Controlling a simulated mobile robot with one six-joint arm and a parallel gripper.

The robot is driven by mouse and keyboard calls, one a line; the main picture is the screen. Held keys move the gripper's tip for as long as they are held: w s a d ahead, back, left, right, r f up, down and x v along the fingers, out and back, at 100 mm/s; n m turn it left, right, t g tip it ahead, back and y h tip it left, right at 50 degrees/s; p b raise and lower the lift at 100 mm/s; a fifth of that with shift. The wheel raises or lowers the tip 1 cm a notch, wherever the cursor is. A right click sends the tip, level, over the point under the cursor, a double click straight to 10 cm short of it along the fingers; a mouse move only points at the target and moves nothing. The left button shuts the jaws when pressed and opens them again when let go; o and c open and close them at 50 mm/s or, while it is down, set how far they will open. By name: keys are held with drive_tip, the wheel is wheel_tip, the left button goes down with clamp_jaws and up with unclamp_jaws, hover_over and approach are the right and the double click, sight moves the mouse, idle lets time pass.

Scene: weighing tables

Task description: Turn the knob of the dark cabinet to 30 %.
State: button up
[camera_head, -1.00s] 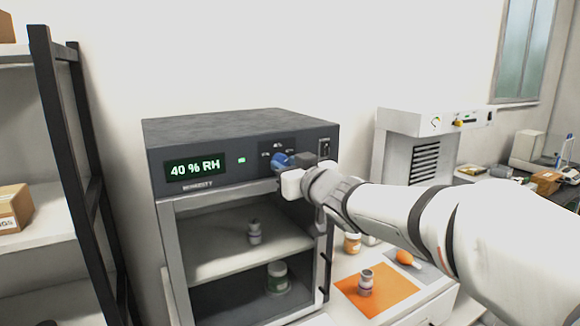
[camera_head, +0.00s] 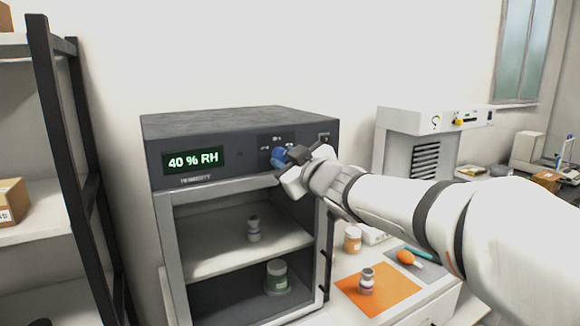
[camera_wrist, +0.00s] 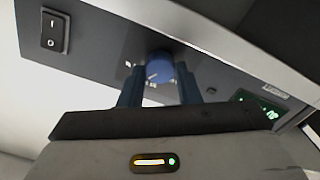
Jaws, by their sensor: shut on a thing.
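The dark cabinet (camera_head: 240,122) stands with its front towards me. Its green display (camera_head: 193,160) reads 40 % RH. The blue knob (camera_head: 278,157) sits on the top panel right of the display and is partly hidden by my gripper (camera_head: 284,159) in the head view. In the wrist view the round blue knob (camera_wrist: 160,68) with a pale pointer mark lies between the two blue fingers of my gripper (camera_wrist: 160,85). My gripper is shut on the knob. The scale marks around it are partly hidden.
A rocker switch (camera_wrist: 55,32) is on the same panel. An orange mat (camera_head: 390,303) with a bottle lies to the right. A dark shelf rack (camera_head: 75,190) stands at left.

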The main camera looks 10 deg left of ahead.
drive_tip(key=n+b, duration=0.1)
drive_tip(key=n, duration=0.2)
drive_tip(key=shift+f+n+b, duration=0.15)
drive_tip(key=shift+n+b, duration=0.8)
drive_tip(key=shift+n, duration=1.05)
drive_tip(key=o, duration=1)
